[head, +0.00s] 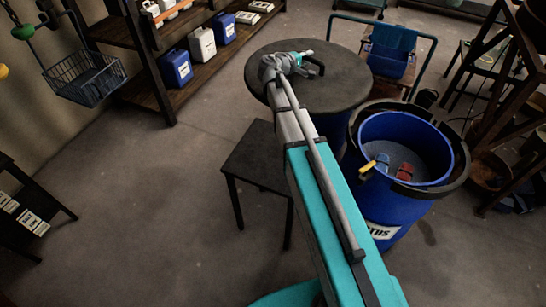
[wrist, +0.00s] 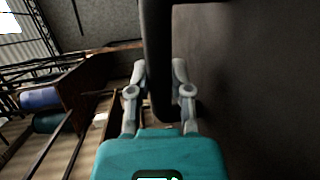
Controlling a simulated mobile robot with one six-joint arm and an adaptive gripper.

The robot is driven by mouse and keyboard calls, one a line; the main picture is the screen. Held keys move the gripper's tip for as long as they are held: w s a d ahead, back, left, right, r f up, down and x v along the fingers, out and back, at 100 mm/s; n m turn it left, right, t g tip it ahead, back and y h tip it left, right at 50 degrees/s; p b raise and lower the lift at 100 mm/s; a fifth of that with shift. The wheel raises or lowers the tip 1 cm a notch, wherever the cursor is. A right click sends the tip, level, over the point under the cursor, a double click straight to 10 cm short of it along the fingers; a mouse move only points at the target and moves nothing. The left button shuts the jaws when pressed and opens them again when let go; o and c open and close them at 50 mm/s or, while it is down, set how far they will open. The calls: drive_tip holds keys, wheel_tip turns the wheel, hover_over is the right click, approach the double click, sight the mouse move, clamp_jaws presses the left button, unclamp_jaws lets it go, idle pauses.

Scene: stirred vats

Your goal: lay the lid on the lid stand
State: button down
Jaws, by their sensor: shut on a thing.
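The lid (head: 278,58) is a round dark grey disc with a black handle (head: 317,66), in the upper middle of the head view. My gripper (head: 304,60) is at the handle. In the wrist view my gripper (wrist: 158,78) has its two fingers on either side of the dark handle bar (wrist: 157,35), shut on it. The lid's dark face (wrist: 250,90) fills the right of that view. Blue vat wall shows below the lid; I cannot tell whether the lid touches it. A small black square table (head: 255,155), apparently the lid stand, is bare in front of the lid, partly behind my arm.
An open blue vat (head: 365,195) with a black collar stands right of my arm, with red and blue things inside. A wooden shelf (head: 150,88) with canisters stands at the back left, a trolley (head: 425,75) behind. Floor (head: 150,210) left of the table is clear.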

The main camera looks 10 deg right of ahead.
drive_tip(key=s+a+f+n+t+y+b, duration=0.1)
drive_tip(key=s+a+f+b, duration=0.3)
drive_tip(key=f+b, duration=0.5)
drive_tip(key=s+a+f+n+t+b, duration=0.1)
drive_tip(key=s+a+f+b, duration=0.3)
drive_tip(key=a+f+b, duration=0.4)
drive_tip(key=s+a+f+n+t+y+b, duration=0.1)
drive_tip(key=s+a+f+b, duration=0.3)
drive_tip(key=f+b, duration=0.6)
drive_tip(key=shift+a+f+y, duration=0.3)
drive_tip(key=shift+a+f, duration=0.3)
drive_tip(key=shift+a, duration=0.5)
drive_tip(key=shift+w, duration=0.1)
drive_tip(key=w+d+f+b, duration=0.5)
drive_tip(key=w+f+b, duration=0.4)
drive_tip(key=w, duration=0.3)
drive_tip(key=shift+d, duration=0.15)
drive_tip(key=shift+f, duration=0.1)
